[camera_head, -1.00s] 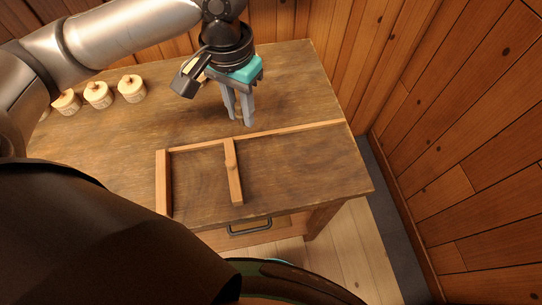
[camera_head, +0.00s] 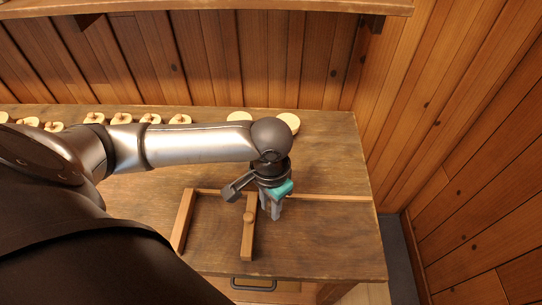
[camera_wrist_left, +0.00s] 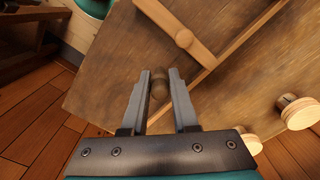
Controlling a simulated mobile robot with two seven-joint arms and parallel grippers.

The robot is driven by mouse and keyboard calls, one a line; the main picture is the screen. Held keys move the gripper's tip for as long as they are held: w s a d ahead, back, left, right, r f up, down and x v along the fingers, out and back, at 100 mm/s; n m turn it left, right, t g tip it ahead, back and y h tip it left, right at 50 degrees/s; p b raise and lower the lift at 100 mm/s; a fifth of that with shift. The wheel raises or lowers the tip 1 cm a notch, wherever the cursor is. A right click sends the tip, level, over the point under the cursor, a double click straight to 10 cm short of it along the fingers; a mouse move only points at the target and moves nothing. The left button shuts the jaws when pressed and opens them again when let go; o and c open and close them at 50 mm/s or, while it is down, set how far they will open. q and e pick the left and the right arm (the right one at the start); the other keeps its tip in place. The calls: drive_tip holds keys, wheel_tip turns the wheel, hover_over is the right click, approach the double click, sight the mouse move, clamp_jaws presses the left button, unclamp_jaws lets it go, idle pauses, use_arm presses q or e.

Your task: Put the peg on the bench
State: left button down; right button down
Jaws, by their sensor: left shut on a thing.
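The peg (camera_wrist_left: 158,84) is a short brown wooden cylinder between my left fingertips in the left wrist view. My left gripper (camera_wrist_left: 158,92) is shut on it. In the head view my left gripper (camera_head: 271,213) points down over the wooden bench (camera_head: 325,235), just right of the middle wooden strip and near the long back strip. The peg is not clear there, mostly hidden by the fingers. I cannot tell whether it touches the bench top. My right gripper is not in view.
A middle strip (camera_head: 247,240) with a round knob and a left strip (camera_head: 183,222) stand on the bench, joined to a back strip (camera_head: 335,197). Several pale spools (camera_head: 150,119) line the back. The bench's front right is clear. A plank wall (camera_head: 470,150) stands right.

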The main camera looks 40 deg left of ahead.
use_arm(q)
wheel_tip(320, 180, down, 4)
drive_tip(key=shift+b, duration=0.3)
wheel_tip(320, 180, down, 4)
drive_tip(key=shift+r+b, duration=0.1)
drive_tip(key=shift+b, duration=0.4)
drive_tip(key=c, duration=0.7)
unclamp_jaws()
